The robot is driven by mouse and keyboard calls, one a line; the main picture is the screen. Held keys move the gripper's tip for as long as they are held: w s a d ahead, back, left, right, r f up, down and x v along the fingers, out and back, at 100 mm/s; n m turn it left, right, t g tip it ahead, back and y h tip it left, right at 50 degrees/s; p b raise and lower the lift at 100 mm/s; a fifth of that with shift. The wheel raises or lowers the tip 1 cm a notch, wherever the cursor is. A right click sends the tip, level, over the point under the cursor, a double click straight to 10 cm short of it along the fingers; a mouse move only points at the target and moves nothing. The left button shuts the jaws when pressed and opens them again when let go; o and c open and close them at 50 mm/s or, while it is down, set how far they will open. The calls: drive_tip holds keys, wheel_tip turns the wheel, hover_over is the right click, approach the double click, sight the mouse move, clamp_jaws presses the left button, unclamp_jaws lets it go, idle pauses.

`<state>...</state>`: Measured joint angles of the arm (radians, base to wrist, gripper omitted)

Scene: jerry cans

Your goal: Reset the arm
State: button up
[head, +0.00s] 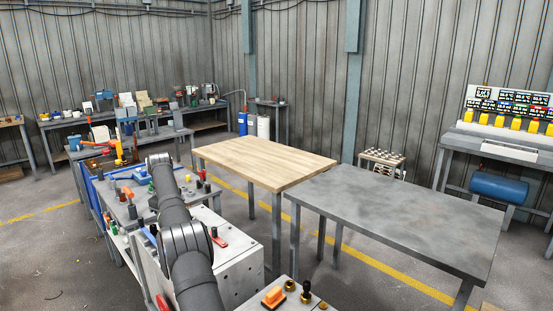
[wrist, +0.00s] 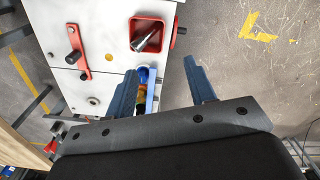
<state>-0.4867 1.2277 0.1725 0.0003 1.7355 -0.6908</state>
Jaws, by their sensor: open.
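My gripper (wrist: 160,67) shows in the wrist view with its two blue fingers spread apart. No object is held between the fingers. Below it are a white metal surface (wrist: 95,25) and the concrete floor (wrist: 240,75). A blue item (wrist: 150,90) shows between the fingers, lower than they are; I cannot tell what it is. In the head view my dark arm reaches forward over the cluttered bench at left, and the gripper cannot be made out there.
A wooden table (head: 262,160) and a grey metal table (head: 400,215) stand at centre and right, both bare. A red square holder (wrist: 150,35) with a metal tool sits on the white surface. A console with yellow items (head: 500,122) stands at far right.

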wheel_tip(320, 180, down, 13)
drive_tip(key=d+r, duration=1.2)
drive_tip(key=s+d+f+m, duration=0.6)
drive_tip(key=s+d+f, duration=0.2)
drive_tip(key=d, duration=0.3)
drive_tip(key=s+d+f+m, duration=0.6)
drive_tip(key=s+d+f, duration=0.3)
drive_tip(key=d+f, duration=0.2)
drive_tip(key=shift+d+f, duration=0.25)
drive_tip(key=shift+d, duration=0.1)
